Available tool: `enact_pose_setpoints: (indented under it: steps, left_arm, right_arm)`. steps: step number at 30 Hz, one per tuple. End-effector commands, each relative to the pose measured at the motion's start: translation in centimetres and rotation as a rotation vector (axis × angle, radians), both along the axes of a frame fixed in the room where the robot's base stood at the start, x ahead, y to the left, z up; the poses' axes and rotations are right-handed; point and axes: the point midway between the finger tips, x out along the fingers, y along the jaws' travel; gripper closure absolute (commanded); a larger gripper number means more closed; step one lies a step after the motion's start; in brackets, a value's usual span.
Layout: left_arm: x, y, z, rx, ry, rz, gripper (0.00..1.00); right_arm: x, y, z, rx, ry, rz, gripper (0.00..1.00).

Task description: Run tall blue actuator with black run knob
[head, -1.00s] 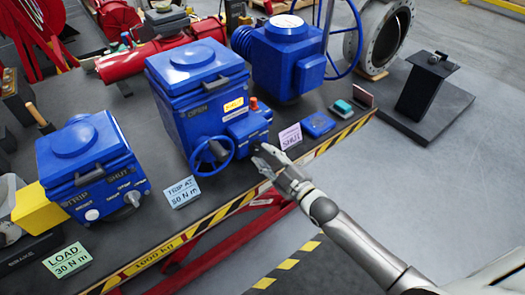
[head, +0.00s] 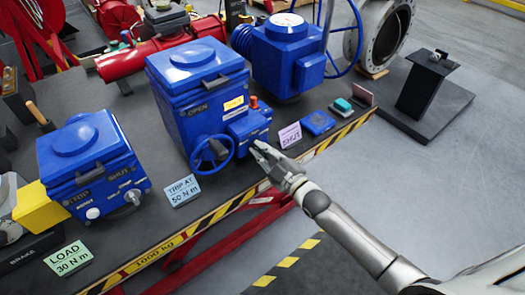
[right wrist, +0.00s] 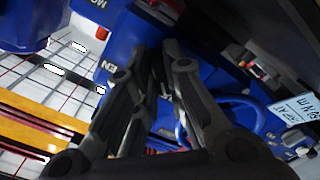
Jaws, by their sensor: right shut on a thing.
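The tall blue actuator (head: 195,85) stands mid-table in the head view, with a blue handwheel (head: 212,153) low on its front. A small blue control box (head: 249,128) projects from its right side, with a red button (head: 254,102) on top. My right gripper (head: 257,149) is at the front face of this box, its fingers closed together on the black run knob, which they hide. In the right wrist view the fingers (right wrist: 155,62) point into the blue housing (right wrist: 125,50). My left gripper is not in view.
A shorter blue actuator (head: 90,165) stands at left. A "TRIP AT 50 N m" card (head: 182,190) and a pink "SHUT" card (head: 290,135) stand near the striped table edge (head: 210,222). Another blue unit (head: 285,60) stands behind right. The floor at lower right is clear.

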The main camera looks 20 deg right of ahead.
Motion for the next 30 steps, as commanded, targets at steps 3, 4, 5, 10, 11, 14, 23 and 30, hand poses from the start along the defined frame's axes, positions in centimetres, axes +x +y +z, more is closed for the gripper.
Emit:
enact_pose_setpoints:
  steps: [3,4,5,10,11,14,23,30]
  left_arm:
    - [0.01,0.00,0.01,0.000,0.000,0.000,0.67]
    - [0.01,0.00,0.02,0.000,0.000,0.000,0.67]
    - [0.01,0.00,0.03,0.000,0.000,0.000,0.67]
    - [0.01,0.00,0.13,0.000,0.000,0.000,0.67]
    - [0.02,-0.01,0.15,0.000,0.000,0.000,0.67]
    - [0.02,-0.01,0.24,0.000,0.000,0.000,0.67]
    - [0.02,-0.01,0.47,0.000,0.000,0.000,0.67]
    - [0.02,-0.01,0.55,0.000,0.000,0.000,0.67]
  right_arm:
    - [-0.02,0.01,-0.04,0.005,0.003,0.001,1.00]
    - [-0.02,0.01,-0.04,0.009,0.004,0.001,1.00]
    - [-0.03,0.00,-0.04,0.015,0.007,0.000,1.00]
    - [-0.04,0.02,-0.05,0.073,0.028,0.000,1.00]
    - [-0.04,0.03,-0.06,0.088,0.033,0.000,1.00]
    - [-0.04,0.06,-0.06,0.150,0.056,0.000,1.00]
    - [-0.06,0.11,-0.11,0.388,0.143,-0.001,1.00]
    - [-0.09,0.16,-0.16,0.561,0.206,-0.001,1.00]
